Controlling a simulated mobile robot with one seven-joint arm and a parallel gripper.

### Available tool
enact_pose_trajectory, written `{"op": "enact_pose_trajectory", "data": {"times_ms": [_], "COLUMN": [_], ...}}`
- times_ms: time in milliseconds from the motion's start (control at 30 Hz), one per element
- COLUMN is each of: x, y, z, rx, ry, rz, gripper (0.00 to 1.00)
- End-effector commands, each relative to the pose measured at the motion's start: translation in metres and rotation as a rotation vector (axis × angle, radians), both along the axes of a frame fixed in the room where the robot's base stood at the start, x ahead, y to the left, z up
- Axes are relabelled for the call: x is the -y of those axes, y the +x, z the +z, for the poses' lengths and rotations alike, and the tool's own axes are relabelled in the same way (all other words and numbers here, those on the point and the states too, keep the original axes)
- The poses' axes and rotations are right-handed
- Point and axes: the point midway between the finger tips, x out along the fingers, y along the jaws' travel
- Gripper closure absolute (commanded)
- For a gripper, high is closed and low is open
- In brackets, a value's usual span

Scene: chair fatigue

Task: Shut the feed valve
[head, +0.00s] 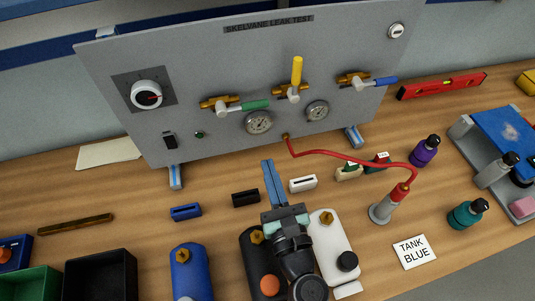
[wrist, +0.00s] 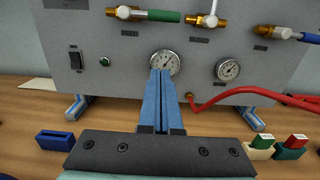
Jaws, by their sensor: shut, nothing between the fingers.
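A grey leak-test panel (head: 215,60) carries three brass valves. The left valve has a green handle (head: 255,105) lying level, pointing right. The middle valve has a yellow handle (head: 297,70) standing upright. The right valve has a blue handle (head: 385,81) pointing right, nearly level. In the wrist view the green handle (wrist: 163,16) and blue handle (wrist: 311,38) show at the top.
Two gauges (head: 259,122) (head: 317,111) sit below the valves. A red hose (head: 350,157) runs from the panel to a grey stand (head: 384,207). Blue (head: 190,272), black and white tanks lie at the front. Small blocks line the table before the panel.

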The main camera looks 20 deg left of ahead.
Motion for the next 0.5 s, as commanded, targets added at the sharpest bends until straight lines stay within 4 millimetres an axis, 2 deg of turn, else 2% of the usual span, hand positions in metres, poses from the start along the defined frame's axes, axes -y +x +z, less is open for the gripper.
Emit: {"op": "enact_pose_trajectory", "data": {"times_ms": [400, 500], "x": [-0.049, -0.049], "y": [0.072, 0.071], "z": [0.008, 0.027], "rx": [0.003, 0.003], "ry": [-0.002, -0.002], "rz": [0.003, 0.001], "gripper": [1.00, 1.00]}}
